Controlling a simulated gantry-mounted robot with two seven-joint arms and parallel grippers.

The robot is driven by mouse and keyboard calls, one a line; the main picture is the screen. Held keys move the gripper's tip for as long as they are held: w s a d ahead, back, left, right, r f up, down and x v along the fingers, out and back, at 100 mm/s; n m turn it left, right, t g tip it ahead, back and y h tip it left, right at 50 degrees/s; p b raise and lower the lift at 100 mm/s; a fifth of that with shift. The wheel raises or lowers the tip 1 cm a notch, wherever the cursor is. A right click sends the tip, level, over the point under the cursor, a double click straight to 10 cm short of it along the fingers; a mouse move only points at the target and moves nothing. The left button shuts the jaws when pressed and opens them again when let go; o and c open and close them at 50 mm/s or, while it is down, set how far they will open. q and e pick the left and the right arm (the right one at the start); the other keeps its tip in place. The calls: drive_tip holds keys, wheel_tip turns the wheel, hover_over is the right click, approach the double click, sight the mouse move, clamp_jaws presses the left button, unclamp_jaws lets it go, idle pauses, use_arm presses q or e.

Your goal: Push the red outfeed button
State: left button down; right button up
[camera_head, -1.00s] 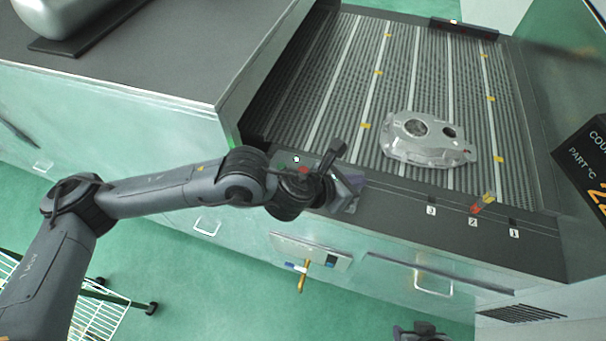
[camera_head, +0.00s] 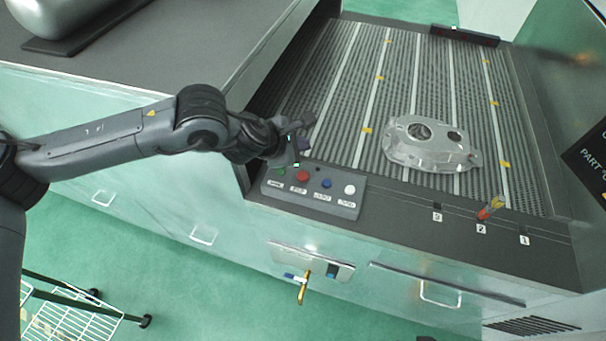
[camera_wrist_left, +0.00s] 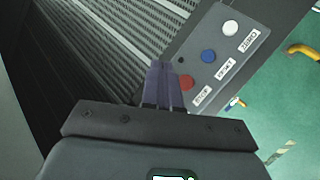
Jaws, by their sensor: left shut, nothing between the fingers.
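The red button (camera_head: 302,176) sits on a grey button panel (camera_head: 318,207) at the front left corner of the conveyor bed, between a green button (camera_head: 280,171) and a blue one (camera_head: 326,183). A white button (camera_head: 349,189) is at the panel's right end. My left gripper (camera_head: 292,153) is shut and empty, near the panel's back edge behind the red button. My right gripper is not clearly visible.
A metal casting (camera_head: 430,146) lies on the ribbed conveyor (camera_head: 345,110) right of the panel. A brass-coloured handle (camera_head: 304,287) sticks out below the panel.

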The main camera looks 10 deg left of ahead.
use_arm(q)
drive_tip(key=shift+f, duration=0.15)
drive_tip(key=b, duration=0.5)
hover_over(301, 178)
wheel_tip(301, 178, down, 8)
drive_tip(key=shift+r, duration=0.15)
drive_tip(key=shift+f+b, duration=0.45)
drive_tip(key=shift+b, duration=0.1)
idle(0.6)
idle(0.7)
drive_tip(key=shift+f+b, duration=0.4)
drive_tip(key=shift+b, duration=0.2)
